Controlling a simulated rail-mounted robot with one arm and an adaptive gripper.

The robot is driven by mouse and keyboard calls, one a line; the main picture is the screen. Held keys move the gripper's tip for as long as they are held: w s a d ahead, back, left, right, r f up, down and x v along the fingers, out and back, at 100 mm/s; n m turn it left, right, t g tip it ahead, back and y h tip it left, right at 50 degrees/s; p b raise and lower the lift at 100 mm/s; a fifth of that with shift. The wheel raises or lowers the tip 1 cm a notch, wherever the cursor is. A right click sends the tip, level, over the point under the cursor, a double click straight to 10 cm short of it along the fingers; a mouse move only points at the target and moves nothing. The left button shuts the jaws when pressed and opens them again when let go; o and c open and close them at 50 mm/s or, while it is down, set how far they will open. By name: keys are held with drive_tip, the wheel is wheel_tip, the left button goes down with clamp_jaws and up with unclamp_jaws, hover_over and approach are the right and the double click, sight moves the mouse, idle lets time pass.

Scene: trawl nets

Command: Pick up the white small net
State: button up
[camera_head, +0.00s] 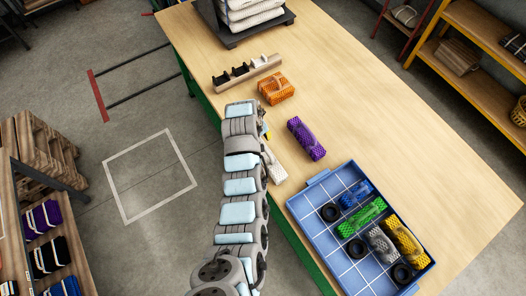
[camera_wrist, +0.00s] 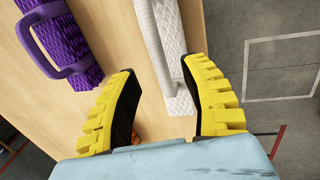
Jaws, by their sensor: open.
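The white small net (camera_head: 276,172) lies on the wooden table near its left edge, partly hidden by my arm. In the wrist view the white net (camera_wrist: 174,40) is a long ribbed block with a pale handle along its left side. My gripper (camera_wrist: 160,68) is open, with its yellow-and-black fingers on either side of the net's near end in the picture. Whether the fingers touch it or are above it, I cannot tell.
A purple net (camera_head: 306,139) lies right of the white one. An orange net (camera_head: 276,89) and a slotted holder (camera_head: 246,72) are farther back. A blue tray (camera_head: 311,204) holds several nets and black rings. The table's right side is clear.

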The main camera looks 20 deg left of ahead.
drive_tip(key=shift+d+f, duration=0.1)
drive_tip(key=shift+f, duration=0.35)
drive_tip(key=shift+w+f, duration=0.1)
drive_tip(key=shift+w+d+f+p, duration=0.1)
drive_tip(key=shift+d+f+p, duration=0.2)
drive_tip(key=shift+f, duration=0.4)
drive_tip(key=shift+w+d+f+p, duration=0.1)
drive_tip(key=shift+f+p, duration=0.25)
drive_tip(key=shift+f, duration=0.3)
drive_tip(key=shift+w+d+f, duration=0.1)
drive_tip(key=shift+f, duration=0.9)
clamp_jaws()
